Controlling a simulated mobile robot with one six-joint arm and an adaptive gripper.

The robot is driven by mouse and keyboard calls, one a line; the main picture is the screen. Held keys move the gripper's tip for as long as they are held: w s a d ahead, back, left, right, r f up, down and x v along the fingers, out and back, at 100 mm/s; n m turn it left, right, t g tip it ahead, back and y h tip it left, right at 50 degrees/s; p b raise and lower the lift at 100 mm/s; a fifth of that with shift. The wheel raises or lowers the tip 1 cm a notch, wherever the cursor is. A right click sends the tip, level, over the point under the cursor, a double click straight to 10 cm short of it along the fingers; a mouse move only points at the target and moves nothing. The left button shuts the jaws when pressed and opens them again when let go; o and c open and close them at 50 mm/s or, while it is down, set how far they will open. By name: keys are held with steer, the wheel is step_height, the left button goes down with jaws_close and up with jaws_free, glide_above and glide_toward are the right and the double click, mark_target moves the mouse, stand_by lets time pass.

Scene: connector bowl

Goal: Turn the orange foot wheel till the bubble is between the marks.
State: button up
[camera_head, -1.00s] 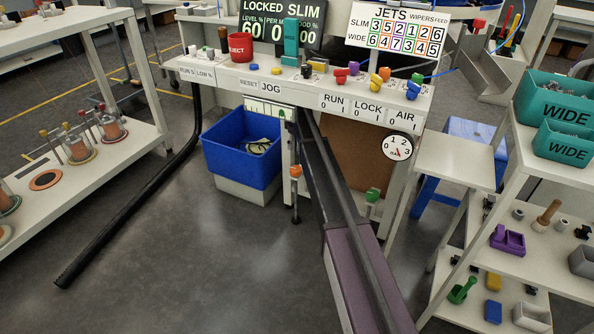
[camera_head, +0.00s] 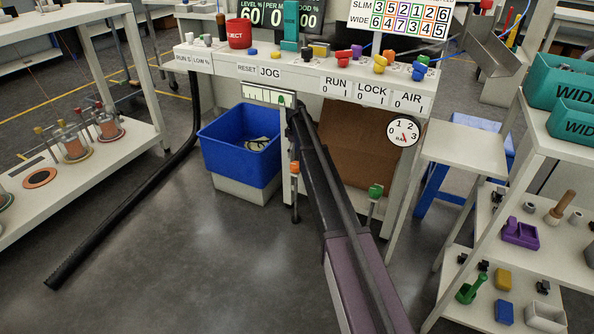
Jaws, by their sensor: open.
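The orange foot wheel (camera_head: 295,167) sits on a thin dark leg under the machine's left front, right of the blue bin. A green foot wheel (camera_head: 376,190) sits on another leg to the right. A pale strip (camera_head: 262,95) with dark divisions and a green spot at its right end is on the machine front; I cannot make out a bubble or marks. My arm reaches from the bottom up toward the machine. My gripper (camera_head: 293,124) is a small dark shape at its far end, above the orange wheel and apart from it. It is open; its fingers are hard to make out.
The blue bin (camera_head: 240,147) stands close left of the orange wheel. A black hose (camera_head: 130,215) lies on the floor at left. A shelf rack (camera_head: 470,195) stands at right. The floor in front of the bin is clear.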

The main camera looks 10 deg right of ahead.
mark_target(296, 165)
steer(key=shift+f+b, duration=3.2)
steer(key=shift+f, duration=0.35)
steer(key=shift+c, duration=0.2)
